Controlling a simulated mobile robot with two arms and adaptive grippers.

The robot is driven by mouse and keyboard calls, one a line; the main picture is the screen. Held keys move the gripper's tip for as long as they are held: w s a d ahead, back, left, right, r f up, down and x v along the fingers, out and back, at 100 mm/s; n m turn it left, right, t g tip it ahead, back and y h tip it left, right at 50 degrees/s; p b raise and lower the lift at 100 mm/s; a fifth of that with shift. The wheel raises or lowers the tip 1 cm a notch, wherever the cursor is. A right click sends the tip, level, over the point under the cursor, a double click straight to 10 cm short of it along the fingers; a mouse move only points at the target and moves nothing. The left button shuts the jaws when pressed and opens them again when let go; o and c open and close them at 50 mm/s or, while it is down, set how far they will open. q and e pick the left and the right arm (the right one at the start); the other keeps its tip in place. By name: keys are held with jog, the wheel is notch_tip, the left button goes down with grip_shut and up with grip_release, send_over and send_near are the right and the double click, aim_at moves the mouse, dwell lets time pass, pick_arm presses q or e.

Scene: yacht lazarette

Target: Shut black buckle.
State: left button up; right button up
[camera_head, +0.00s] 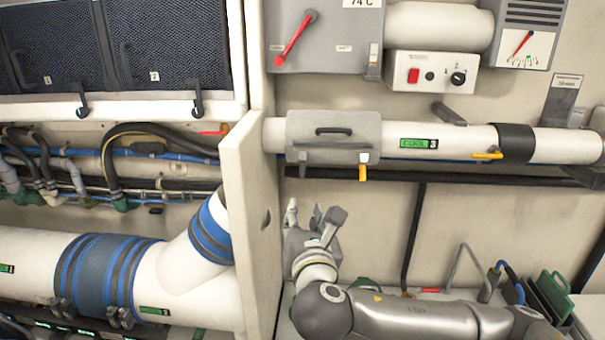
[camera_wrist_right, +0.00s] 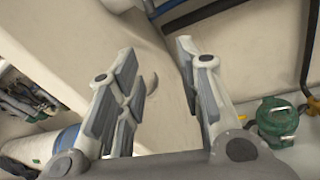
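No part is plainly marked as the black buckle, and I cannot tell which one it is. Dark hook-shaped latches hang below the mesh panels at upper left in the head view: a left one (camera_head: 82,104) and a right one (camera_head: 197,98). Dark clamps (camera_head: 120,318) also sit on the blue-banded pipe at lower left. My right gripper (camera_head: 315,211) is beside the cream divider, below the grey pipe cover, apart from all these. In the right wrist view (camera_wrist_right: 157,55) its fingers are spread and empty, with cream surface behind. My left gripper is not in view.
The cream divider (camera_head: 252,225) stands between my right gripper and the left bay. The grey pipe cover (camera_head: 333,132), with a yellow tab (camera_head: 363,173), is above the gripper. A green fitting (camera_wrist_right: 277,118) is at right in the wrist view.

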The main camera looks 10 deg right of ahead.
aim_at(302, 175)
jog(key=shift+n+t, duration=0.4)
jog(key=shift+n, duration=0.5)
jog(key=w+r+p, duration=0.1)
jog(key=w, duration=0.2)
jog(key=w+d+r+p, duration=0.1)
jog(key=w, duration=0.2)
jog(key=w+r+p, duration=0.1)
jog(key=w+p, duration=0.1)
jog(key=w, duration=0.1)
jog(key=shift+d+r, duration=0.3)
jog(key=shift+d, duration=0.05)
jog(key=shift+w+d+f+p, duration=0.15)
jog(key=shift+w+p, duration=0.2)
jog(key=shift+w, duration=0.5)
grip_shut()
